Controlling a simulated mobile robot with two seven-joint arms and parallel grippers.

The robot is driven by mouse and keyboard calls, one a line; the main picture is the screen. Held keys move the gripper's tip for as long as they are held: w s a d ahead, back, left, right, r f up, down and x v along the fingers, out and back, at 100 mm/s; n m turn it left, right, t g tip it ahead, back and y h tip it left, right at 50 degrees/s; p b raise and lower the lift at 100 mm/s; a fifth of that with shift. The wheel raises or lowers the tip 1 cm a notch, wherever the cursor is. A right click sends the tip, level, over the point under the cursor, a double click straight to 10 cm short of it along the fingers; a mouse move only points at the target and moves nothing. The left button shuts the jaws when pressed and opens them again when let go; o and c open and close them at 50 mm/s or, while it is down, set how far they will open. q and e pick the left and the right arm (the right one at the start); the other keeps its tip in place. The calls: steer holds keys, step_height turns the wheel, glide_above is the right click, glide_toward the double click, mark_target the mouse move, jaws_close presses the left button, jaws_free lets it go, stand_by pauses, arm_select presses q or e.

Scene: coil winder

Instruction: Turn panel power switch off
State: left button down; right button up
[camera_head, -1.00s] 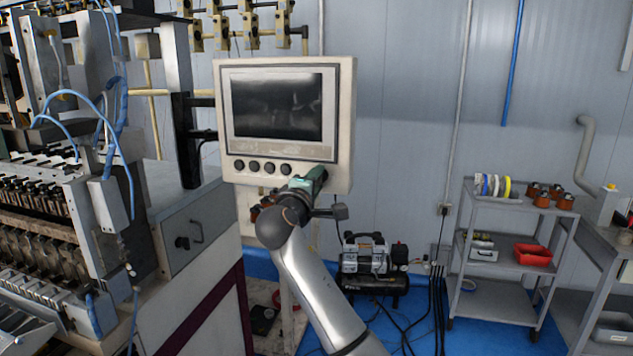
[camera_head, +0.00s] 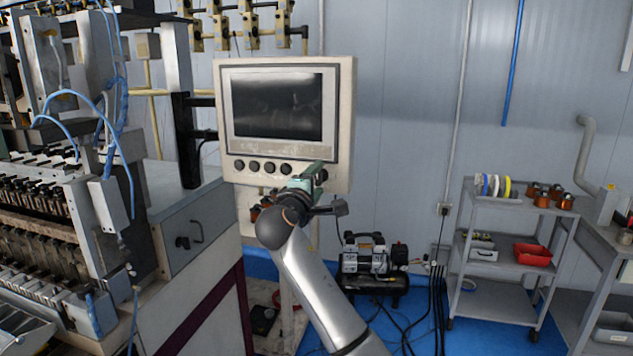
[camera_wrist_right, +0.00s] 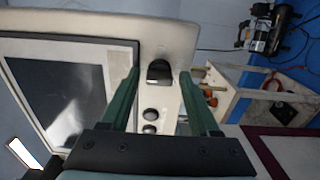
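The control panel (camera_head: 343,120) is a beige box with a dark screen (camera_head: 278,105). A row of round dark knobs (camera_head: 262,167) lies under the screen. My right gripper (camera_head: 317,172), with green fingers, is at the panel's lower right corner. In the right wrist view the gripper (camera_wrist_right: 159,76) is open, one finger on each side of a black switch (camera_wrist_right: 159,72). The switch appears between the fingertips; I cannot tell whether they touch it. Two round knobs (camera_wrist_right: 150,114) show below it. In the head view the gripper mostly hides the switch. My left gripper is not in view.
The winding machine (camera_head: 200,225) stands at the left, close to the panel. An air compressor (camera_head: 372,262) and cables are on the blue floor behind my right arm. A grey shelf cart (camera_head: 500,290) stands at the right.

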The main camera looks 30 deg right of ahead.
steer(key=shift+o, duration=0.3)
steer(key=shift+a, duration=0.1)
steer(key=shift+s+a, duration=0.25)
steer(key=b+v, duration=0.2)
steer(key=v, duration=0.9)
steer(key=shift+s+a+b, duration=0.2)
steer(key=shift+s+b, duration=0.05)
steer(key=shift+b, duration=0.15)
